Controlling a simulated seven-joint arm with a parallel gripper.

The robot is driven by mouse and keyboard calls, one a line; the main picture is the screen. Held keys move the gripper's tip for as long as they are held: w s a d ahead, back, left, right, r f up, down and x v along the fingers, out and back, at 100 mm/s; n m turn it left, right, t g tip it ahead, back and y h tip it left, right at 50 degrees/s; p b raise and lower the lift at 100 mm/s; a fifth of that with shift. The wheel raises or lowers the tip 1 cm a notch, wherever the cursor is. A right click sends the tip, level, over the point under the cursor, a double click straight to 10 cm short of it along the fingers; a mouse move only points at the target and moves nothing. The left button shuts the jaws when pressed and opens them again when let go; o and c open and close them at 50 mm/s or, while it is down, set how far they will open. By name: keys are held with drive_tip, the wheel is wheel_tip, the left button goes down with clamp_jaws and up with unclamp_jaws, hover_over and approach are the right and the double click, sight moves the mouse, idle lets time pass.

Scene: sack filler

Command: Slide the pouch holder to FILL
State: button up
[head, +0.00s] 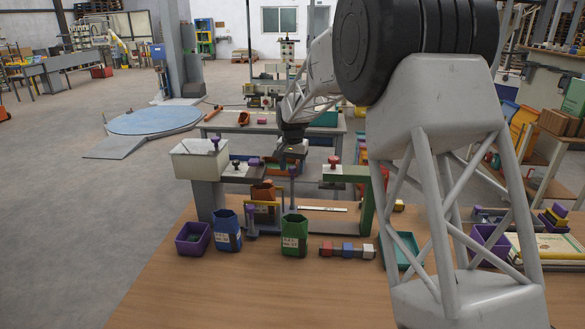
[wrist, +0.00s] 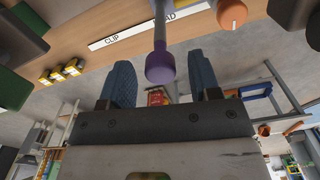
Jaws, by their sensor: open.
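The pouch holder (head: 268,205) stands on the table under the sack filler, with a yellow bar and a thin upright handle topped by a purple knob (head: 293,170). An orange pouch (head: 263,193) is at the holder. My gripper (head: 291,156) points down over the knob. In the wrist view my gripper (wrist: 163,80) is open, and the purple knob (wrist: 160,67) shows between its two blue fingers; contact cannot be told. A white label strip (head: 322,209) lies right of the holder. In the wrist view it reads CLIP and, partly hidden by the handle, "AD". No FILL mark is readable.
A pale hopper box (head: 199,160) stands left and a green post (head: 367,205) right. A blue pouch (head: 227,230), a green pouch (head: 294,236) and a purple bin (head: 193,238) stand in front. Small coloured blocks (head: 347,249) lie right.

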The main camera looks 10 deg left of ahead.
drive_tip(key=shift+r, duration=3.7)
drive_tip(key=m, duration=0.3)
drive_tip(key=shift+r+m, duration=0.1)
drive_tip(key=shift+m, duration=0.3)
drive_tip(key=m, duration=0.4)
drive_tip(key=shift+r, duration=0.1)
drive_tip(key=shift+f, duration=3.9)
drive_tip(key=shift+a, duration=0.1)
clamp_jaws()
